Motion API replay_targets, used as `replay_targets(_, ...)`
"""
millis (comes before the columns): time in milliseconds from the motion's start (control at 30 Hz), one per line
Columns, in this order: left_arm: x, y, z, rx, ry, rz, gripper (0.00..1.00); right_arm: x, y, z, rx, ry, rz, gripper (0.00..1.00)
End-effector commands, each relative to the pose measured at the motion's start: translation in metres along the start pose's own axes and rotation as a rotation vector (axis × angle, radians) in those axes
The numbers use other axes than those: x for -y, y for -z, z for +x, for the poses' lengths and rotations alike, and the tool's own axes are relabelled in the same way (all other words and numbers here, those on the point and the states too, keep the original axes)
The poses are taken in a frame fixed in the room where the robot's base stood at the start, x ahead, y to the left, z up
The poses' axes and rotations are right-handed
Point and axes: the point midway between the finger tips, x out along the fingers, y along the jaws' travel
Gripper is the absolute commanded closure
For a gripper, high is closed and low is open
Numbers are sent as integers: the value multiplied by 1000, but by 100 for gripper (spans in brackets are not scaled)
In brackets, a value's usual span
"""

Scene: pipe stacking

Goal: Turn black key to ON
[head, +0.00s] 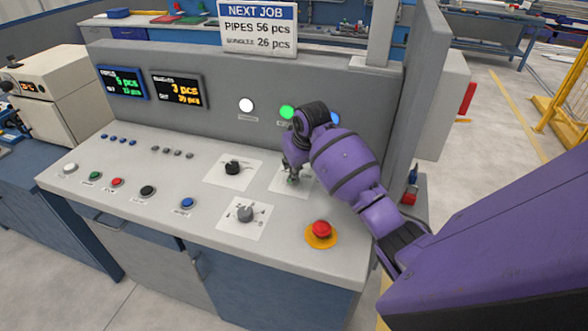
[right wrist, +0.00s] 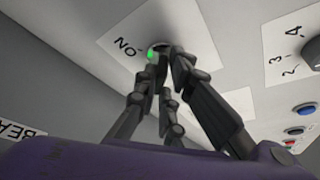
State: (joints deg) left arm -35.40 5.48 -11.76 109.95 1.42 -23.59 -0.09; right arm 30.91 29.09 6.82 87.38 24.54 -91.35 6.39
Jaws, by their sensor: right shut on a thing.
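My right gripper (head: 291,172) reaches down to a white plate (head: 277,184) on the sloped console. In the right wrist view, its fingers (right wrist: 166,60) are shut around the key switch on that plate (right wrist: 118,38). The black key is mostly hidden between the fingertips, so its angle cannot be told. A green spot (right wrist: 152,53) shows beside the fingertips, by the ON label (right wrist: 126,46), which appears upside down. My left gripper is in neither view.
A black knob (head: 232,168) is just left of the gripper, and a grey selector (head: 245,214) is nearer the front. A red emergency button (head: 321,230) is close below my right arm. The upright panel has white (head: 246,105), green (head: 287,112) and blue lamps (head: 334,118).

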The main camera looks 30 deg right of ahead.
Motion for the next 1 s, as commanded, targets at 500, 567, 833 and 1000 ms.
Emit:
replay_targets(500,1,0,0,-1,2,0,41,4,1,0,0,-125,305,100)
replay_targets(567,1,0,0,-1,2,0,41,4,1,0,0,-146,358,100)
replay_targets(833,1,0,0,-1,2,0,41,6,2,1,1,-245,597,100)
replay_targets(1000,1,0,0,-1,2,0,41,6,2,1,2,-307,747,100)
